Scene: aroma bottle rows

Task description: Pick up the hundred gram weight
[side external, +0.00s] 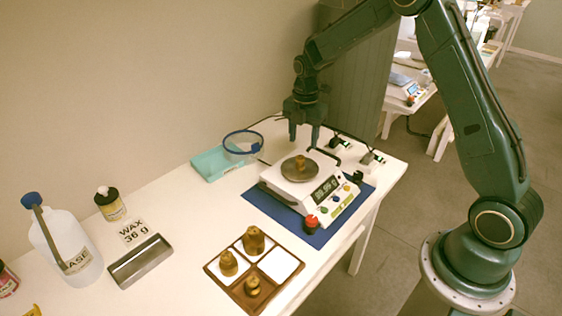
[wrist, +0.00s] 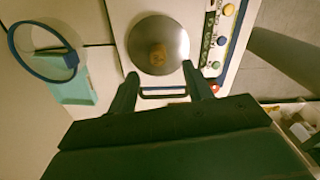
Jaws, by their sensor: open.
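A small brass weight (side external: 300,161) stands on the round metal pan (side external: 291,173) of a white scale (side external: 301,196). It also shows near the pan's middle in the wrist view (wrist: 158,53). I cannot read a mark on it. Three more brass weights stand in a brown divided tray (side external: 217,277): one at the back (side external: 254,240), one at the left (side external: 229,263) and one at the front (side external: 252,286). My gripper (side external: 304,141) is open and empty above the rear of the pan, fingers pointing down. In the wrist view the fingertips (wrist: 160,73) straddle the near pan edge, apart from the weight.
The scale sits on a blue mat (side external: 262,207). A teal tray (side external: 207,165) with a blue-rimmed clear container (side external: 242,146) lies left of it. A squeeze bottle (side external: 66,245), a small jar (side external: 110,204) and a metal trough (side external: 140,261) stand further left. The tray's right compartment (side external: 280,264) is empty.

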